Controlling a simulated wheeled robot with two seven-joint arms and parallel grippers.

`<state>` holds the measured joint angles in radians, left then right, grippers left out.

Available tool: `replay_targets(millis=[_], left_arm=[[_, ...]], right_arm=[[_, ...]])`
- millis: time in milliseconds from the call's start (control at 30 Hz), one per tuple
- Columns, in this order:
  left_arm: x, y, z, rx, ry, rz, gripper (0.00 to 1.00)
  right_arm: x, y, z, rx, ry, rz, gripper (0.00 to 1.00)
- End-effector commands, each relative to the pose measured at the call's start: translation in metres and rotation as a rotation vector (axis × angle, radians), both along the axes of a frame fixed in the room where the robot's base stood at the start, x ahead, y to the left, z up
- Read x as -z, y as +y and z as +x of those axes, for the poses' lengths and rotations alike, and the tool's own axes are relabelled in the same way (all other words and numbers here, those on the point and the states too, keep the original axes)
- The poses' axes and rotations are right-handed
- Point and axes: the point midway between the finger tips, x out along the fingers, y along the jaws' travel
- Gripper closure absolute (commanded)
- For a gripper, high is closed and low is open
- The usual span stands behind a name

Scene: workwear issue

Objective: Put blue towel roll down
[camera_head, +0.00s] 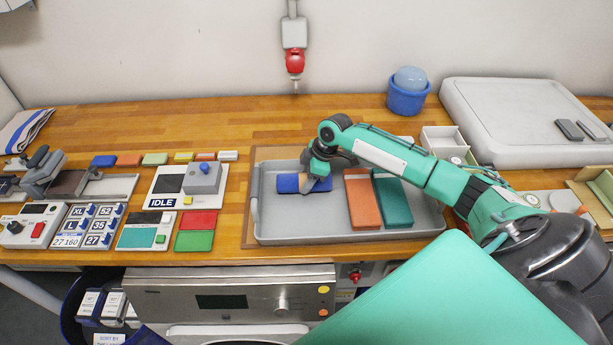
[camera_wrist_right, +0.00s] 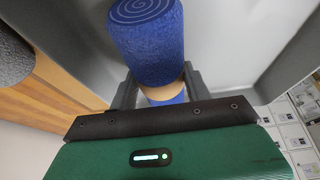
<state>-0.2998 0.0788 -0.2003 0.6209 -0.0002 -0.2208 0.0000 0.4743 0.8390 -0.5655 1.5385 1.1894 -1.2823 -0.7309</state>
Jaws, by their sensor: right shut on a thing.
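The blue towel roll (camera_head: 288,184) has a paler tan band around its middle. It lies on its side in the left part of the grey tray (camera_head: 300,230), at or just above the tray floor; I cannot tell whether it touches. My right gripper (camera_head: 318,182) is shut on it. In the right wrist view, the roll (camera_wrist_right: 147,45) shows its spiral end, and the right gripper's fingers (camera_wrist_right: 158,92) stand on both sides of the tan band. My left gripper is not in view.
An orange folded item (camera_head: 362,203) and a teal one (camera_head: 393,203) lie in the tray right of the roll. A panel with an IDLE label (camera_head: 175,188) and red and green pads (camera_head: 196,220) stand left of the tray. A blue bucket (camera_head: 407,99) stands behind.

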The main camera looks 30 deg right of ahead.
Motion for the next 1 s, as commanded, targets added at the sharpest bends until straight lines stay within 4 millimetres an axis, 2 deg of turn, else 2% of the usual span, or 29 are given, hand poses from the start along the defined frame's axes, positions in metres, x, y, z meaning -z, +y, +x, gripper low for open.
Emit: replay_targets(millis=[233, 267, 367, 633, 767, 1000], left_arm=[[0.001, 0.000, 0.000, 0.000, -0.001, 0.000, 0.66], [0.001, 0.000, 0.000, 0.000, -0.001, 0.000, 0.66], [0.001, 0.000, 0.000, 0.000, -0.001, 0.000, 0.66], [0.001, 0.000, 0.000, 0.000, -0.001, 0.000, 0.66], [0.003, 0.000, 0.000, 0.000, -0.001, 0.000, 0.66], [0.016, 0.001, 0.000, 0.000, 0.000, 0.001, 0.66]], right_arm=[[0.003, 0.000, 0.000, 0.000, 0.000, 0.000, 0.76], [0.003, 0.000, 0.000, 0.000, 0.000, 0.000, 0.47], [0.003, 0.000, 0.000, 0.000, 0.000, 0.000, 0.30], [0.002, 0.000, 0.000, 0.000, 0.000, 0.000, 0.30], [-0.005, -0.003, -0.001, 0.001, 0.000, -0.001, 0.30], [-0.047, -0.019, -0.010, 0.001, -0.003, -0.003, 0.30]])
